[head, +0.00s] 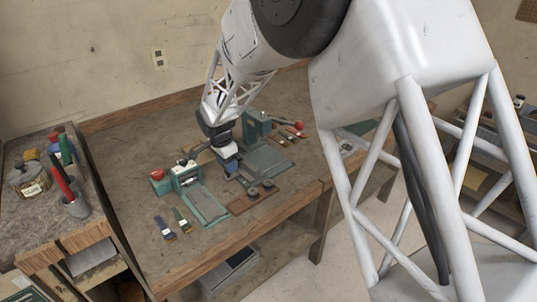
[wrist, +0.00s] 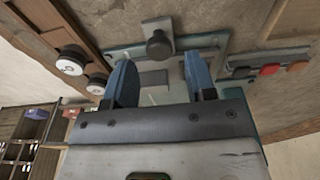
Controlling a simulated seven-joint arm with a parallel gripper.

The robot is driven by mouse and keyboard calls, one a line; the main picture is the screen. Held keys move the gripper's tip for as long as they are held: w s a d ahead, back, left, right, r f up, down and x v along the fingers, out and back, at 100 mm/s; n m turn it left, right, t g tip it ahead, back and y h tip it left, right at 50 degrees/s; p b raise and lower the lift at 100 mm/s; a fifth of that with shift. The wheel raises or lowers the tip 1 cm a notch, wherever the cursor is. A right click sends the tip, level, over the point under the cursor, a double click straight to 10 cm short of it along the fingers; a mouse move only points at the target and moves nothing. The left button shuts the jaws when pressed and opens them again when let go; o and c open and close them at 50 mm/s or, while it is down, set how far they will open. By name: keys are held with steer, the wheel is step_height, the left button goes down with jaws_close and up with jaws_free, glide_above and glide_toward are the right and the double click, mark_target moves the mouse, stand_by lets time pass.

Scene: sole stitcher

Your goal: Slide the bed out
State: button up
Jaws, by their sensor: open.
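My gripper (head: 232,167) is low over the workbench, between two teal machines. In the wrist view its two blue fingers (wrist: 161,82) are apart with nothing held between them. A dark round knob (wrist: 159,45) on a grey plate shows beyond the fingertips, apart from them, with teal edges around it. This looks like the bed, though my gripper hides part of it. In the head view the right teal machine (head: 257,124) has a flat teal base (head: 266,158) beside my gripper.
A wooden board with dark round pieces (head: 250,199) lies near my gripper; it also shows in the wrist view (wrist: 72,62). Red-ended tools (head: 290,137) lie right, and two brushes (head: 181,220) lie front left. A side bench (head: 38,215) holds a jar and a cup.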

steer(key=shift+r, duration=1.35)
steer(key=w+d, duration=0.8)
steer(key=shift+w+d, duration=0.2)
steer(key=shift+d, duration=0.05)
stand_by(0.5)
